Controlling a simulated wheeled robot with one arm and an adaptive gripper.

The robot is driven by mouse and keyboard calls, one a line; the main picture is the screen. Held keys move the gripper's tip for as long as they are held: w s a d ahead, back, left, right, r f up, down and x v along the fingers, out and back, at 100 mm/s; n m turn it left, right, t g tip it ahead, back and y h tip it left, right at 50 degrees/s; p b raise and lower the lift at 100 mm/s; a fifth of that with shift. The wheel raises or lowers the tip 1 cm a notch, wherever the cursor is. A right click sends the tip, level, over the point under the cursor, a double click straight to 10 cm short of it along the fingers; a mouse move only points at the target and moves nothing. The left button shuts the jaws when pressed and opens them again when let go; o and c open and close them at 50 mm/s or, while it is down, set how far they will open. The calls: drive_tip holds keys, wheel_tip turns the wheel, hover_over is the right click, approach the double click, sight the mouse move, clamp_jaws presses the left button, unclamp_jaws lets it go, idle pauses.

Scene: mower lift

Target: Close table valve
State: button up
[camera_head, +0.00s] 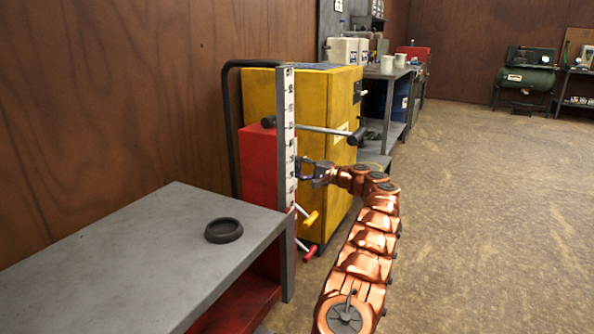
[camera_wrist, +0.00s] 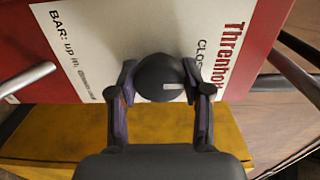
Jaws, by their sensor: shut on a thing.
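The valve knob (camera_wrist: 158,68) is dark and round with a short pale mark near its lower edge in the wrist view. In the head view my gripper (camera_head: 312,172) is beside the upright post with the white scale strip (camera_head: 290,125). The knob is hard to make out there.
A grey table (camera_head: 130,260) with a dark ring-shaped dish (camera_head: 223,230) stands at front left. A yellow cabinet (camera_head: 340,95) stands close behind the post. A bar (camera_head: 315,130) with dark ends and a yellow-tipped lever (camera_head: 311,218) stick out nearby. The floor at right is clear.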

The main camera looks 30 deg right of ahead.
idle(0.3)
drive_tip(key=o, duration=1.2)
drive_tip(key=shift+c, duration=0.2)
drive_tip(key=v, duration=1.2)
